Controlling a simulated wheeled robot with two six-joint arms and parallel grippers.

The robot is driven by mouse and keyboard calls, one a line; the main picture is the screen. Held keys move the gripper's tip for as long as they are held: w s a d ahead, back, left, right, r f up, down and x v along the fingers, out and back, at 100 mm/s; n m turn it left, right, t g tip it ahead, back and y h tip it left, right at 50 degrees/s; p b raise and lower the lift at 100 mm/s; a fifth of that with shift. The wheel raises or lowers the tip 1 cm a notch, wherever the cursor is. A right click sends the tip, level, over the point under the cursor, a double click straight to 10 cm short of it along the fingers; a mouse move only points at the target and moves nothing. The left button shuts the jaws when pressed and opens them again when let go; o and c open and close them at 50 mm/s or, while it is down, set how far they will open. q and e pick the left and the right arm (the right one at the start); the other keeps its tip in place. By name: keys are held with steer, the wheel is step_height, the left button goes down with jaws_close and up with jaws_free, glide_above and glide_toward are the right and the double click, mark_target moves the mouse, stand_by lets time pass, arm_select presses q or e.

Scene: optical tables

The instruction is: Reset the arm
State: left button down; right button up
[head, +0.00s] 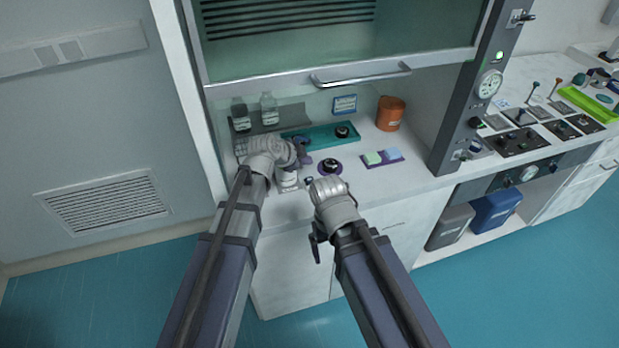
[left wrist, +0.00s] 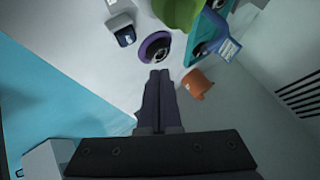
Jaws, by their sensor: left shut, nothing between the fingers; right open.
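My left arm reaches into the fume hood from the left in the head view. Its gripper (head: 303,155) is over the worktop, left of a round black item on a purple base (head: 330,167). In the left wrist view the left gripper (left wrist: 160,76) has its two fingers together, with nothing between them. The purple-based item (left wrist: 155,47) is just beyond the fingertips there. My right gripper (head: 316,243) is in front of the hood's cabinet, pointing down, and is open. It looks empty, and its fingers are small and dark in the head view.
A teal tray (head: 316,140), an orange container (head: 391,113), two bottles and a purple holder with pale blocks (head: 381,159) stand inside the hood. The raised glass sash (head: 340,40) hangs above. A bench with control panels (head: 517,142) is at right. The floor in front is clear.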

stand_by(0.5)
arm_select(q)
steer(key=s+a+f+n+g+y, duration=0.1)
steer(key=s+n, duration=0.3)
steer(key=s, duration=0.4)
steer(key=s+a+f+n+g+y, duration=0.2)
steer(key=s+f+n+g+y, duration=0.1)
steer(key=s, duration=0.6)
steer(key=s+a+f+n+g+y, duration=0.2)
steer(key=s+n, duration=0.3)
steer(key=s, duration=0.4)
steer(key=shift+f+g+y, duration=0.25)
steer(key=shift+g+y, duration=0.15)
steer(key=shift+g, duration=0.5)
